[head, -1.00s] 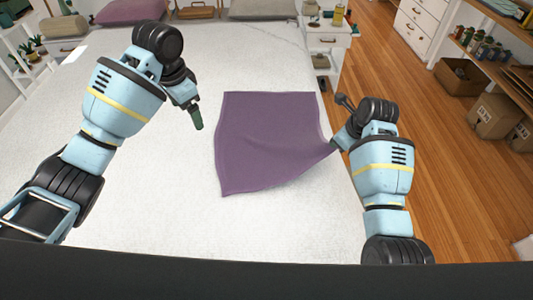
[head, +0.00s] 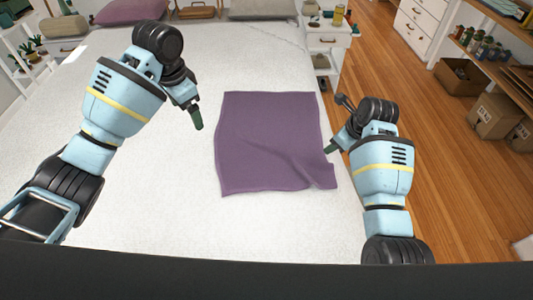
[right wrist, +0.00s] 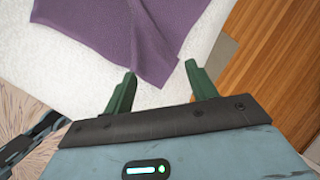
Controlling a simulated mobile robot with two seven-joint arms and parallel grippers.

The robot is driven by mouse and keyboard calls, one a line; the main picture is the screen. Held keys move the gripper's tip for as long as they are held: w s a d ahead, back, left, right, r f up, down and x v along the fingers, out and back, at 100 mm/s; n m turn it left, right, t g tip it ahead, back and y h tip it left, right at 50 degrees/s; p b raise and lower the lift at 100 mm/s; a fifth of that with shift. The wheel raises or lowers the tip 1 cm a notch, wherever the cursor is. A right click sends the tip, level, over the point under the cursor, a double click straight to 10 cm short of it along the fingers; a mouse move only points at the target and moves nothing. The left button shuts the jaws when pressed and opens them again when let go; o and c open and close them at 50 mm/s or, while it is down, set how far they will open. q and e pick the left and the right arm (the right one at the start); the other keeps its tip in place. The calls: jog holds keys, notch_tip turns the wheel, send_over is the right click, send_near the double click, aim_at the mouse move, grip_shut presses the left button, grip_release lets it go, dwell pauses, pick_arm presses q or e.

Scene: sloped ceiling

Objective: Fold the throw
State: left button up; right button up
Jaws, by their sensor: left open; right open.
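The purple throw (head: 268,140) lies spread on the white bed, roughly square, with its near right corner rumpled and a few soft creases there. The right wrist view shows that edge of the throw (right wrist: 130,30) just beyond the fingers.
The white bed (head: 130,195) is clear around the throw. Pillows (head: 262,9) lie at its far end. A white nightstand (head: 328,38) stands beyond the bed's right side. Wooden floor and cardboard boxes (head: 493,115) are at the right.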

jog(key=o, duration=0.6)
notch_tip(320, 180, up, 6)
jog(key=s+g+h, duration=0.1)
jog(key=g, duration=0.2)
jog(key=shift+s+d+h, duration=0.2)
jog(key=shift+d+h, duration=0.2)
